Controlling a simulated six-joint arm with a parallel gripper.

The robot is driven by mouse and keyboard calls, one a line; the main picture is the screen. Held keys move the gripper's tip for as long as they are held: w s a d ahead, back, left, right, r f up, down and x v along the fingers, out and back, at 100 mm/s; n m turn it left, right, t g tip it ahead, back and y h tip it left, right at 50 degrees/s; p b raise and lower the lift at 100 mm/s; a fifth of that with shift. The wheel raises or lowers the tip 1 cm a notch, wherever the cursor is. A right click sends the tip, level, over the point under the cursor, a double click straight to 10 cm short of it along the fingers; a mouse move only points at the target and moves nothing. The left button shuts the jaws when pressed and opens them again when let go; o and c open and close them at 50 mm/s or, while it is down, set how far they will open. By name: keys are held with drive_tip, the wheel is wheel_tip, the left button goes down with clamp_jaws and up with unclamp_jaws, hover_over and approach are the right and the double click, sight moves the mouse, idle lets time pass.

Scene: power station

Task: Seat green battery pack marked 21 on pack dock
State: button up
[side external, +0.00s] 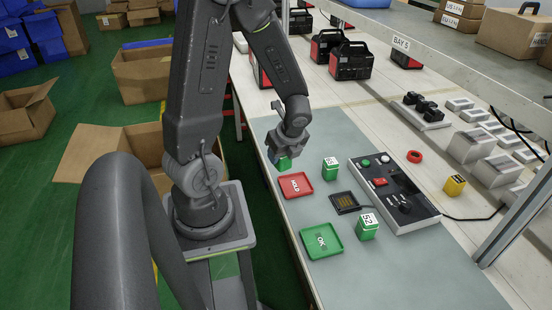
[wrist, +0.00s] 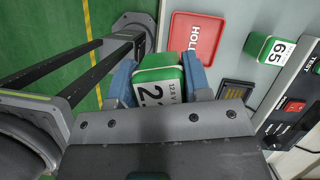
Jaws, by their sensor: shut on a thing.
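My gripper (side external: 287,146) is shut on a green battery pack (side external: 283,164). In the wrist view the fingers of my gripper (wrist: 160,80) press both sides of this green pack (wrist: 157,73). Its white label shows a 2; the rest of the number is cut off by my gripper body. The pack is held near the far left edge of the grey mat, behind the red HOLD tray; its exact height is unclear. The pack dock (side external: 344,202), a dark square with gold-coloured contacts, lies to the right and nearer the side camera. The dock (wrist: 236,93) looks empty.
The red HOLD tray (side external: 295,186) and green OK tray (side external: 321,241) look empty. Green packs 65 (side external: 330,169) and 52 (side external: 367,227) stand close to the dock. A control box (side external: 394,194) is right of it.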

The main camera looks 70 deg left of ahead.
drive_tip(key=w+d+f+n+g+h, duration=0.2)
drive_tip(key=w+d+n, duration=0.3)
drive_tip(key=w+n, duration=0.25)
drive_tip(key=w+d+f+n+g+h, duration=0.1)
drive_tip(key=w+d+n+h, duration=0.1)
drive_tip(key=w+d+n, duration=0.45)
drive_tip(key=shift+n, duration=0.4)
drive_tip(key=shift+w+a+f, duration=0.35)
drive_tip(key=shift+w+f, duration=0.05)
drive_tip(key=shift+f, duration=0.6)
drive_tip(key=shift+w+a+f, duration=0.35)
drive_tip(key=shift+w+f, duration=0.05)
drive_tip(key=shift+f, duration=0.6)
drive_tip(key=shift+w+a+f, duration=0.35)
drive_tip(key=shift+w+f, duration=0.05)
drive_tip(key=shift+f, duration=0.6)
drive_tip(key=shift+f, duration=0.55)
drive_tip(key=o, duration=1.1)
